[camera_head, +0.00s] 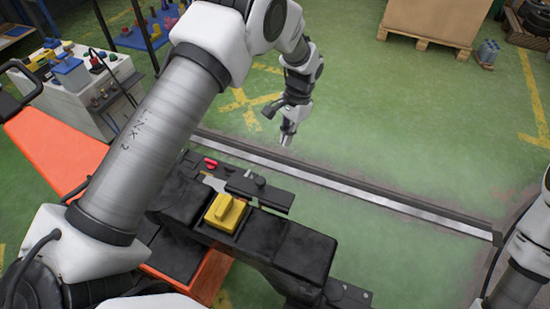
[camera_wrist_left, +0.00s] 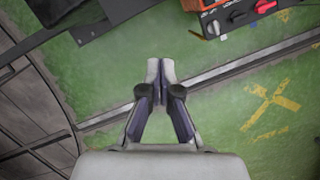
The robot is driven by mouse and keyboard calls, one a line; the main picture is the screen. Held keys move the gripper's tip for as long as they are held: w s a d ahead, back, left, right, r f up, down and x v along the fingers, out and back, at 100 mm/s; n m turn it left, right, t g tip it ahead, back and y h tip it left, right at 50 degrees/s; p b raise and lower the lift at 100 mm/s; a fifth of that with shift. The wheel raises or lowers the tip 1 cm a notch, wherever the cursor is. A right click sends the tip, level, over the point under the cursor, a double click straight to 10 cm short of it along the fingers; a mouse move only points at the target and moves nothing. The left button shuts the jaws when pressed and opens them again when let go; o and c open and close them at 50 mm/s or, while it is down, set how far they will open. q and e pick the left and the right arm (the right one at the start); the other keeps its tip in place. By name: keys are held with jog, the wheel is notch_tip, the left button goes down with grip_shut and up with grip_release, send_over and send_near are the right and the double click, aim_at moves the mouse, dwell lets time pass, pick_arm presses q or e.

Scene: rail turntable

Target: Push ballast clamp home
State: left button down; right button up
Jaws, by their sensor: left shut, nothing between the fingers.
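A black machine (camera_head: 291,248) stands in the lower middle of the head view, with a yellow block (camera_head: 226,212) on top. Behind the block is a flat black bar with a small raised part (camera_head: 258,190), beside a bare metal plate and a small red handle (camera_head: 210,163). I cannot tell for sure which part is the ballast clamp. My left gripper (camera_head: 287,139) points down beyond the bar, apart from it, over the green floor. In the left wrist view its fingers (camera_wrist_left: 160,68) meet at the tips with nothing between them. My right gripper is out of view.
A long metal rail (camera_head: 340,183) runs across the floor behind the machine. An orange surface (camera_head: 55,140) and a control box with knobs (camera_head: 105,90) are at left. A pallet with a box (camera_head: 435,20) stands far back.

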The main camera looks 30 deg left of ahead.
pick_arm(q)
jog(key=s+a+f+p, duration=0.1)
jog(key=s+a+f, duration=0.1)
jog(key=s+f, duration=0.3)
jog(key=x, duration=0.5)
jog(key=shift+w, duration=0.15)
jog(key=p, duration=0.3)
send_over(259, 197)
jog(key=w, duration=0.2)
jog(key=shift+d+r, duration=0.15)
jog(key=shift+d, duration=0.1)
jog(key=shift+s, duration=0.45)
